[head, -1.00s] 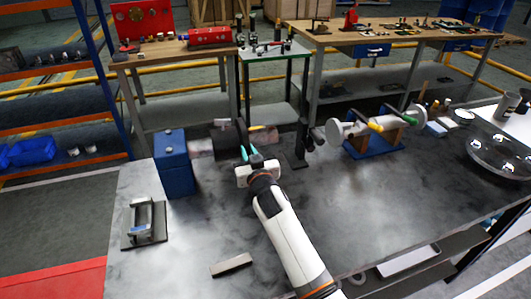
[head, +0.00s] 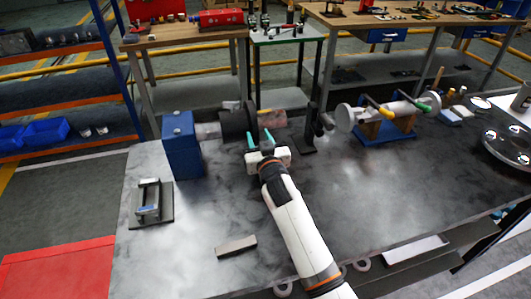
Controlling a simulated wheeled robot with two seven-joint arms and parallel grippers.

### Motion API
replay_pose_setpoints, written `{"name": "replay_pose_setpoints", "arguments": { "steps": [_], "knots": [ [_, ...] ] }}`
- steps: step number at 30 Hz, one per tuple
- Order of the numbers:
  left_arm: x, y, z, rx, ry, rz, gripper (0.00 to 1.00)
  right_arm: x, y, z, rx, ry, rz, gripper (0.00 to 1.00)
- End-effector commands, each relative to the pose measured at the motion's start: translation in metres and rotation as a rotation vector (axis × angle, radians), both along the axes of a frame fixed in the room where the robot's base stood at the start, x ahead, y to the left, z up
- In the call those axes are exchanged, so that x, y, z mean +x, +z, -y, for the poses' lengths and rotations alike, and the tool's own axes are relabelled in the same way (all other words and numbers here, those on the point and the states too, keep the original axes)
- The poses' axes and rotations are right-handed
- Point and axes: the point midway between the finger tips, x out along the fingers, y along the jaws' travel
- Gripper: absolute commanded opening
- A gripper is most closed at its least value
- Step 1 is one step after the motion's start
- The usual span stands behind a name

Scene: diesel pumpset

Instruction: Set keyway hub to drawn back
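A black round hub (head: 232,124), which I take to be the keyway hub, sits on a horizontal shaft beside a blue block (head: 180,145). A grey shaft section (head: 207,131) shows between the block and the hub. A reddish-grey cylinder (head: 273,118) lies to the hub's right. My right gripper (head: 260,138) is at the near right side of the hub, its two teal fingers apart with nothing seen between them. Whether a finger touches the hub I cannot tell. The keyway itself is too small to see. My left gripper is out of view.
A dark upright stand (head: 306,136) is right of the shaft. Further right, a white cylinder with yellow and green handles sits on a blue stand (head: 384,132). A metal bracket (head: 148,203) and a grey bar (head: 236,245) lie on the near tabletop, with free room between them.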

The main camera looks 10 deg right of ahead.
Motion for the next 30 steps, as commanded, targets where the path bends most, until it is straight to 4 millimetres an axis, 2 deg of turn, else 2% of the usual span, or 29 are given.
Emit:
{"name": "replay_pose_setpoints", "arguments": {
  "steps": [9,15,21,30],
  "knots": [
    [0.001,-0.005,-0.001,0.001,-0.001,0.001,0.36,-0.064,-0.003,0.003,0.002,0.0,-0.003,0.38],
    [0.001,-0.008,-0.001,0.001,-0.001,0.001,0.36,-0.094,-0.002,0.004,0.001,-0.001,-0.003,0.38],
    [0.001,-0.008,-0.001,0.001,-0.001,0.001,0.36,-0.105,-0.001,0.005,0.0,-0.001,-0.002,0.38],
    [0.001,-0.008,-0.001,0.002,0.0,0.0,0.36,-0.105,0.0,0.005,0.0,-0.001,-0.002,0.38]
  ]
}}
